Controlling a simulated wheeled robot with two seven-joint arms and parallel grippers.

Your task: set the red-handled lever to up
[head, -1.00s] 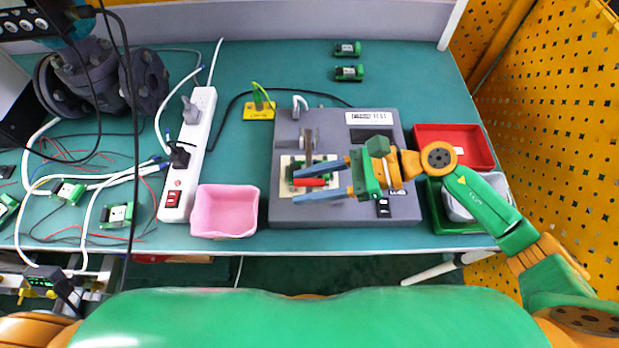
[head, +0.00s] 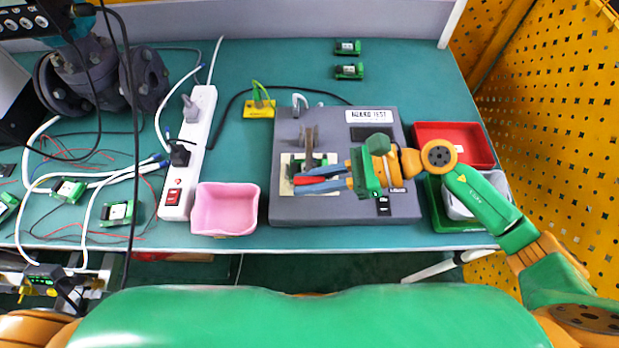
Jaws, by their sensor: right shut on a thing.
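The fingers hide part of the handle. My left gripper is not in view.
A pink tray (head: 225,232) and a white power strip (head: 203,110) stand left of the box. A red bin (head: 455,128) and a green bin (head: 436,212) stand to its right. A yellow perforated panel (head: 560,110) bounds the right side.

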